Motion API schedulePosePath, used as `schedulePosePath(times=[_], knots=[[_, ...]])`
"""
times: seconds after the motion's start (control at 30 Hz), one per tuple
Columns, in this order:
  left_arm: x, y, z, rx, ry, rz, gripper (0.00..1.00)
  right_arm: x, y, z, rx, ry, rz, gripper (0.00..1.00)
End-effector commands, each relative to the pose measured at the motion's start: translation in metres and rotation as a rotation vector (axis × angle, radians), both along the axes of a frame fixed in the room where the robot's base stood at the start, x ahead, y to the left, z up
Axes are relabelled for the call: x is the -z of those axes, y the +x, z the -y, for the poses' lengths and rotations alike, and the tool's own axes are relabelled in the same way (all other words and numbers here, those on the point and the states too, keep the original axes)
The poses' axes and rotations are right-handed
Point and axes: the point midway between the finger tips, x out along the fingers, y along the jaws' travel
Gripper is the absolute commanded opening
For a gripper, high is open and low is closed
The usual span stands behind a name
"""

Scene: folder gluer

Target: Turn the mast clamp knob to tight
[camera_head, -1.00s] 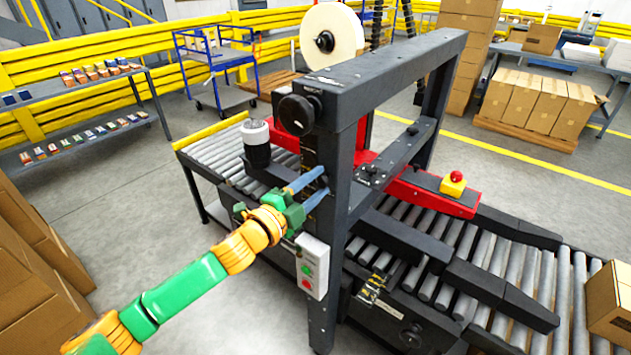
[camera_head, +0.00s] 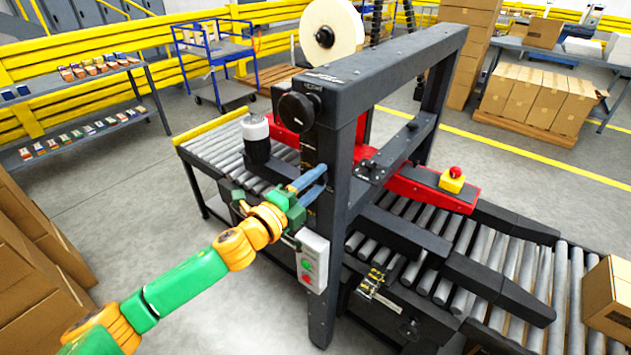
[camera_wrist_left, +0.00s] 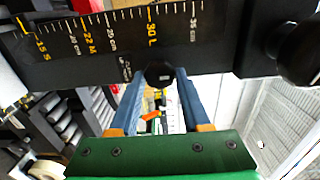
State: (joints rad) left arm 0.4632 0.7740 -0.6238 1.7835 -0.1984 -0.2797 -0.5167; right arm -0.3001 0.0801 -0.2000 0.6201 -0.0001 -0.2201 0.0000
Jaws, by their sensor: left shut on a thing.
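The mast clamp knob (camera_wrist_left: 160,73) is a small dark round knob on the front of the mast, beside the printed scale. It shows between the tips of my left gripper (camera_wrist_left: 160,80) in the left wrist view. The two blue fingers stand one on each side of it and are shut on it. In the head view my left gripper (camera_head: 324,178) reaches the mast (camera_head: 325,230) from the left, and its fingertips and the mast edge hide the knob. I cannot read from these views how tight the knob is. My right gripper is not in view.
A larger black knob (camera_head: 296,108) sits above my left gripper on the mast. A control box (camera_head: 312,262) with green and red buttons hangs just below it. The scale (camera_wrist_left: 120,28) has S, M and L marks. Roller conveyors (camera_head: 215,150) run behind; open floor lies left.

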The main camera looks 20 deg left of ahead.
Motion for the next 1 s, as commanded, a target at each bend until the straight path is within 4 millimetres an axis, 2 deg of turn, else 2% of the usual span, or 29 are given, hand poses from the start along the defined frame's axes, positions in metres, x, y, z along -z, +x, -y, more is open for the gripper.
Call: schedulePosePath(times=[0.13,0.17,0.23,0.27,0.6,0.9,1.0], knots=[[0.000,0.000,0.000,-0.001,0.002,0.002,0.00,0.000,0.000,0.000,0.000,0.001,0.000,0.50],[0.000,0.000,0.000,-0.001,0.002,0.002,0.52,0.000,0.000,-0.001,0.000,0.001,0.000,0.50],[0.000,0.000,0.000,-0.001,0.002,0.002,0.71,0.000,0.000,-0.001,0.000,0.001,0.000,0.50],[0.000,0.000,0.000,-0.001,0.001,0.001,0.75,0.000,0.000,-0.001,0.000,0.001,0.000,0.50],[0.002,-0.004,-0.002,-0.002,0.001,-0.001,0.75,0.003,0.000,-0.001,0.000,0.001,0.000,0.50],[0.006,-0.054,-0.020,-0.001,0.003,-0.002,0.75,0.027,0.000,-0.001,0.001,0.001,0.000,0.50],[0.004,-0.063,-0.023,-0.001,0.002,-0.002,0.75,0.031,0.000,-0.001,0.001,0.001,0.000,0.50]])
